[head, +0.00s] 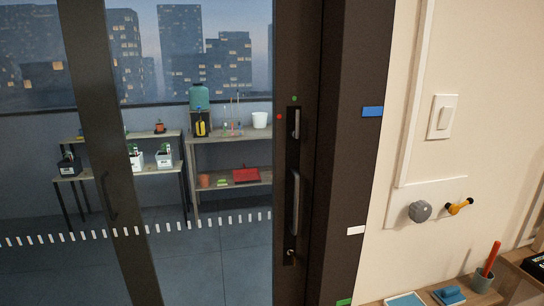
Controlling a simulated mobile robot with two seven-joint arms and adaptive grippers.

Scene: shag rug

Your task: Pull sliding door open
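A sliding glass door with a dark frame (297,60) stands in the middle of the head view. On its right upright is a grey vertical pull handle (294,203), with a small latch lever (296,123) above it and a brass-coloured lock (291,252) below. This upright stands against the dark jamb (350,130), with no clear gap between them. A second dark upright (113,150) with its own dark handle (108,195) is further left. Neither of my grippers is in view.
Behind the glass are shelves (230,137) with pots, bottles and boxes. On the right wall are a light switch (441,117), a grey knob (420,211) and a yellow-orange tap (459,206).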

